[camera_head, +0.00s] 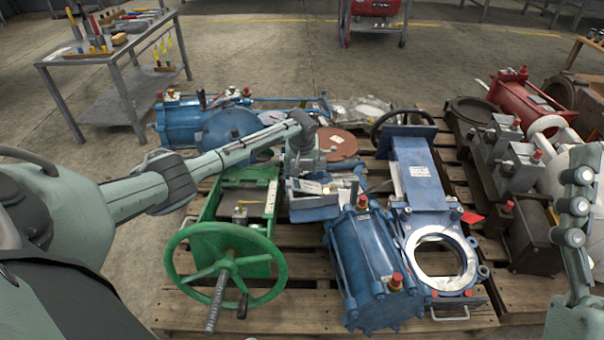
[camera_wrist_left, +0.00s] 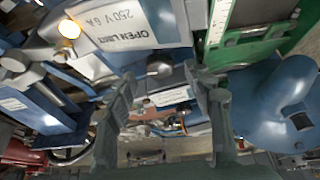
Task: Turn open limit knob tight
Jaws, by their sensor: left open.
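A white label reading "OPEN LIMIT" and "250 V 6A" (camera_wrist_left: 130,25) is on a box at the top of the left wrist view, upside down to me. Close below the lettering is a small rounded grey knob (camera_wrist_left: 160,66). My left gripper (camera_wrist_left: 170,95) is open, with a finger on each side of the picture's middle. The knob lies beyond the fingertips, and nothing shows held. In the head view, my left gripper (camera_head: 304,158) hangs over grey-blue boxed parts behind the green valve frame. The knob cannot be made out there.
A green handwheel (camera_head: 228,265), a blue cylinder (camera_head: 368,265) and a blue gate valve (camera_head: 418,180) crowd the wooden pallet (camera_head: 290,310). Another blue actuator (camera_head: 180,122) lies behind my left arm. A tool table (camera_head: 105,52) stands at the back left. Open floor lies behind.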

